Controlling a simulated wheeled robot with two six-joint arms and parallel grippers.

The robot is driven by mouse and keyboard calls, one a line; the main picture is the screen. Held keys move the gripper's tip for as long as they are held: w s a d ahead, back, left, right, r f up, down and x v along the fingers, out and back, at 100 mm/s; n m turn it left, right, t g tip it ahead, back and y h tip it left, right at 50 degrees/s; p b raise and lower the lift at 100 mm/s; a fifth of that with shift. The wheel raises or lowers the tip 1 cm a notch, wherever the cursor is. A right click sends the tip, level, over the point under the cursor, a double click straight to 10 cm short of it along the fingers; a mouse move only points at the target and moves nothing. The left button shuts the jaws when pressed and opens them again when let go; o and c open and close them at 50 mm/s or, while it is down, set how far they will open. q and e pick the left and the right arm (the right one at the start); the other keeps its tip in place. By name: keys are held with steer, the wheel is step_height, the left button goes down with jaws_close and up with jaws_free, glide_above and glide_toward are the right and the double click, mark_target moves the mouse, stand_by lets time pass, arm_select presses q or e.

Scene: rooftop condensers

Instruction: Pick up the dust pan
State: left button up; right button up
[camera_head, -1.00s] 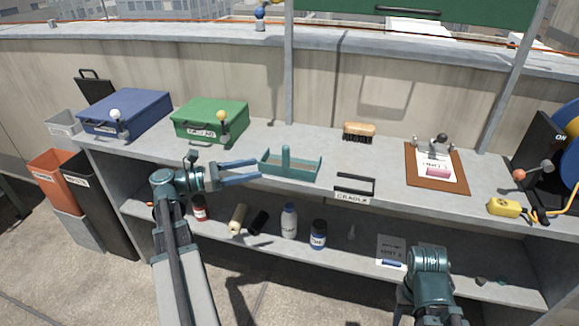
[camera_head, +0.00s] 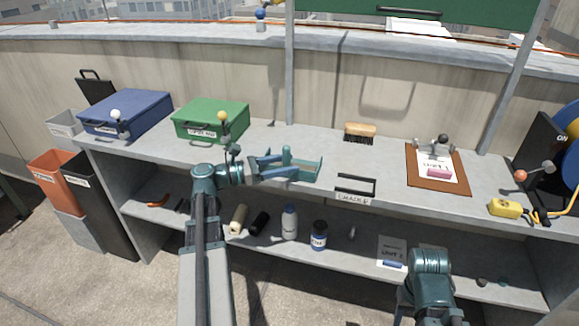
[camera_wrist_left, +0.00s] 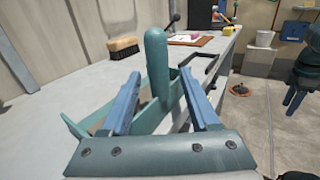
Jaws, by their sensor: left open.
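The teal dust pan (camera_head: 312,166) lies on the grey worktop, with a rounded upright handle; the left wrist view shows the handle (camera_wrist_left: 157,62) close up. My left gripper (camera_head: 292,166) is open, its two blue fingers reaching over the pan. In the left wrist view the fingers (camera_wrist_left: 163,92) stand on either side of the handle, which rises between them near the tips; I see no clear grip on it. My right arm shows at the lower right of the head view, but its fingers are not visible.
A green case (camera_head: 208,122) and a blue case (camera_head: 126,113) stand left on the worktop. A brush (camera_head: 360,132), the cradle (camera_head: 355,187) and a clipboard (camera_head: 436,185) lie to the right. Bottles (camera_head: 290,222) stand on the shelf below. The worktop behind the pan is clear.

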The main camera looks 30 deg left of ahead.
mark_target(286, 151)
arm_select(q)
steer(key=shift+w+d, duration=0.1)
jaws_close()
steer(key=shift+r, duration=0.1)
stand_by(0.5)
steer(key=shift+r+p, duration=0.95)
steer(key=shift+p, duration=0.1)
step_height(286, 151, up, 2)
steer(key=shift+p, duration=1.05)
steer(key=s+r+p, duration=0.1)
steer(key=s, duration=1.5)
steer(key=shift+a, duration=0.3)
